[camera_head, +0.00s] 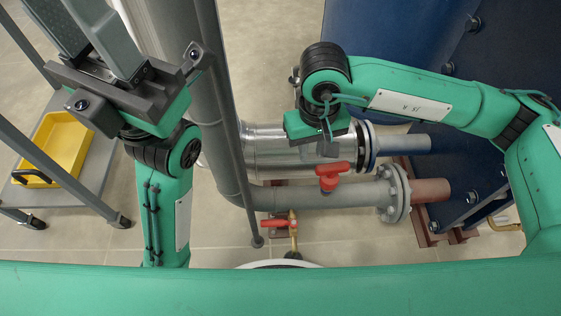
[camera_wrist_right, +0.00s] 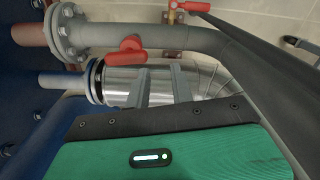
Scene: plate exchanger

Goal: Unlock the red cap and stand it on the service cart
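The red cap (camera_head: 332,170) sits on the grey lower pipe, just below my right gripper (camera_head: 325,147) in the head view. It has a wide red bar on top of a rounder body. In the right wrist view the red cap (camera_wrist_right: 127,48) is beyond and left of my right fingers (camera_wrist_right: 160,75), apart from them. These two grey fingers are spaced apart with nothing between them. My left gripper (camera_head: 82,25) is at the upper left, its grey fingers spaced apart and empty; their tips leave the picture. The grey service cart (camera_head: 95,165) stands at the left.
A yellow bin (camera_head: 60,140) occupies part of the cart's shelf. A brass valve with a red handle (camera_head: 278,222) stands below the pipe. A shiny metal pipe (camera_head: 275,150), a tall grey pipe (camera_head: 215,90) and a dark blue machine (camera_head: 470,130) crowd the right arm.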

